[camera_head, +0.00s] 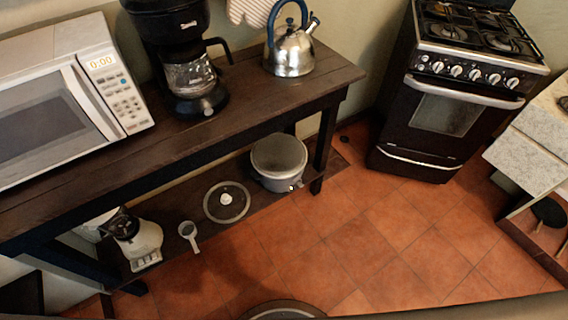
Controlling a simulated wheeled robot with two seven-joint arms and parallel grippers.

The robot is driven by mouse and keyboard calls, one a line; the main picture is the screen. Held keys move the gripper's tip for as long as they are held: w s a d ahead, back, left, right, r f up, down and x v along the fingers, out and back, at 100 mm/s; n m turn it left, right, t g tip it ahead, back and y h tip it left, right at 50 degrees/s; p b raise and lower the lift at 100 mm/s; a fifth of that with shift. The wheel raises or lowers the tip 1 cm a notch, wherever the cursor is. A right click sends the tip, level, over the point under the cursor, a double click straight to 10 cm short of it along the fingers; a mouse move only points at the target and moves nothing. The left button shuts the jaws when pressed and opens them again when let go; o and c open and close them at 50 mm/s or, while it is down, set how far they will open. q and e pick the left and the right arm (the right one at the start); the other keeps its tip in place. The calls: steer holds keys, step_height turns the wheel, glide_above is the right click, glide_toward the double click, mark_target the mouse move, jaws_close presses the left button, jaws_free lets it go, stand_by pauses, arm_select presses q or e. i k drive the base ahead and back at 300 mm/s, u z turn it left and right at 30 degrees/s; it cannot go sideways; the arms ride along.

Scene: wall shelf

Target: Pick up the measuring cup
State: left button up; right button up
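A small white measuring cup (188,230) with a short handle lies on the lower shelf (170,213) of the dark wooden table, near the shelf's front edge. It sits between the blender and a round pot lid. Neither of my grippers shows in the head view.
A white blender (141,243) stands left of the cup. A glass lid (226,202) and a grey pot (279,162) are to its right. The tabletop (240,97) above holds a microwave (70,95), coffee maker (187,75) and kettle (289,52). The tiled floor (340,240) in front is clear.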

mark_target(187, 229)
steer(key=u, duration=1.25)
steer(key=k, duration=1.05)
steer(key=z, duration=1.25)
